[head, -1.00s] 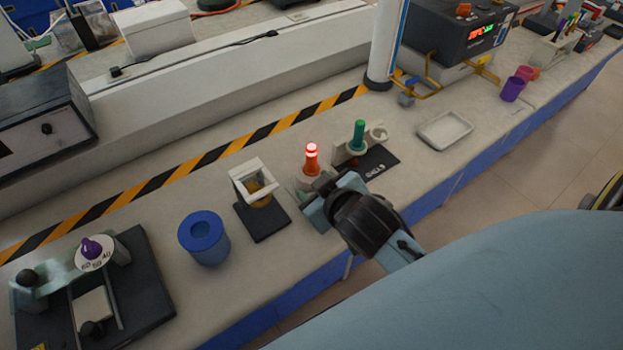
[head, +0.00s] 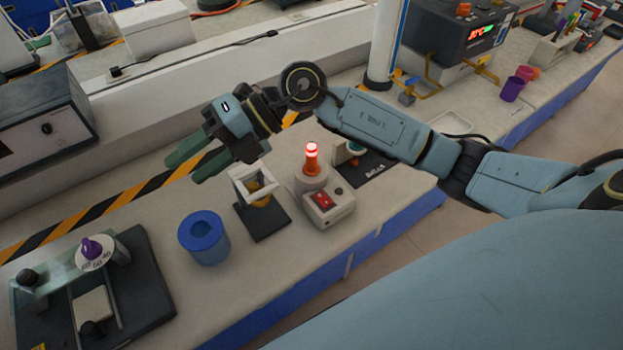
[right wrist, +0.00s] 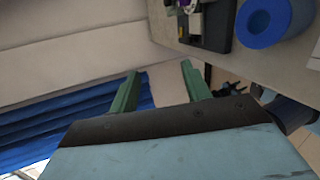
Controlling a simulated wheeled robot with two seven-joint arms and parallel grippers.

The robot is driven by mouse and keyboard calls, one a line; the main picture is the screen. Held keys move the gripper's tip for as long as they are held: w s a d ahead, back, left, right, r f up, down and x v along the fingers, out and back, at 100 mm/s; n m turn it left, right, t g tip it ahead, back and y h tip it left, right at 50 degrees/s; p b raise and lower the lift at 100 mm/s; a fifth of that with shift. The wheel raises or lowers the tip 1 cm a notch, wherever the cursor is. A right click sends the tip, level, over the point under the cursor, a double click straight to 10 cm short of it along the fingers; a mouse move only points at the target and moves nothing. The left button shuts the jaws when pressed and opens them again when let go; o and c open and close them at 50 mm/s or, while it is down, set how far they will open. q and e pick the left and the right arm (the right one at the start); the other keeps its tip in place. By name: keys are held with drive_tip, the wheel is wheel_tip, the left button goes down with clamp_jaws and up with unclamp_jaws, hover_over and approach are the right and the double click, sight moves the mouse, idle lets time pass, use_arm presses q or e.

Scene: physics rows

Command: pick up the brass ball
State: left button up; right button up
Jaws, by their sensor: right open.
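The brass ball (head: 259,198) shows as a yellow-brown rounded shape, partly hidden inside a white open square frame (head: 239,189) on a black base (head: 265,224). My right gripper (head: 184,169) is up in the air, left of and behind the frame in the head view. Its two green fingers are apart with nothing between them. In the right wrist view the open fingers (right wrist: 158,70) also show empty, and the ball is not visible there. My left gripper is not in view.
A blue cylinder (head: 208,246) with a hole in its top stands left of the frame. A box with a red switch (head: 325,203) and a lit orange beacon (head: 312,160) stands right of it. A dark fixture with a purple knob (head: 91,247) is at far left.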

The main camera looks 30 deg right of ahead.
drive_tip(key=w+d+f+h, duration=0.35)
drive_tip(key=d+h, duration=0.25)
drive_tip(key=d, duration=0.2)
drive_tip(key=m+h, duration=0.2)
drive_tip(key=h, duration=0.6)
hover_over(312, 156)
drive_tip(key=f, duration=0.7)
drive_tip(key=shift+w+d, duration=0.1)
drive_tip(key=shift+w, duration=0.3)
drive_tip(key=shift+w+d+f, duration=0.1)
drive_tip(key=shift+f, duration=1.45)
drive_tip(key=shift+d+f, duration=0.1)
drive_tip(key=shift+f, duration=1.4)
drive_tip(key=c, duration=1)
